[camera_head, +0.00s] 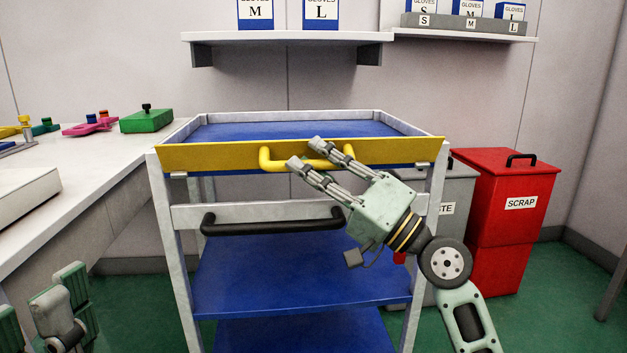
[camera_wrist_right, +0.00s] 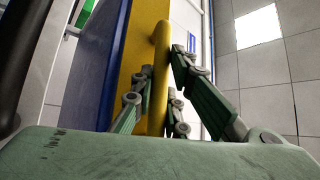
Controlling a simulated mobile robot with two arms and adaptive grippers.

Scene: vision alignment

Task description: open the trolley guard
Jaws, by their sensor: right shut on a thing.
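The trolley guard (camera_head: 220,156) is a yellow panel along the front edge of the trolley's blue top tray (camera_head: 230,131). It stands roughly upright and hides the front of that tray. A yellow bar handle (camera_head: 265,158) sticks out from its front. My right gripper (camera_head: 306,153) is shut on this handle near its middle. In the right wrist view, the fingers (camera_wrist_right: 165,90) lie on both sides of the yellow handle (camera_wrist_right: 160,60), beside the yellow guard face (camera_wrist_right: 138,50). My left gripper (camera_head: 42,305) is low at the left, empty, with its fingers apart, away from the trolley.
A black push bar (camera_head: 270,226) crosses the trolley below the guard, under my right gripper. A red scrap bin (camera_head: 505,215) and a grey bin (camera_head: 455,190) stand at the right. A white bench (camera_head: 90,165) with small parts is at the left. Shelves with glove boxes hang above.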

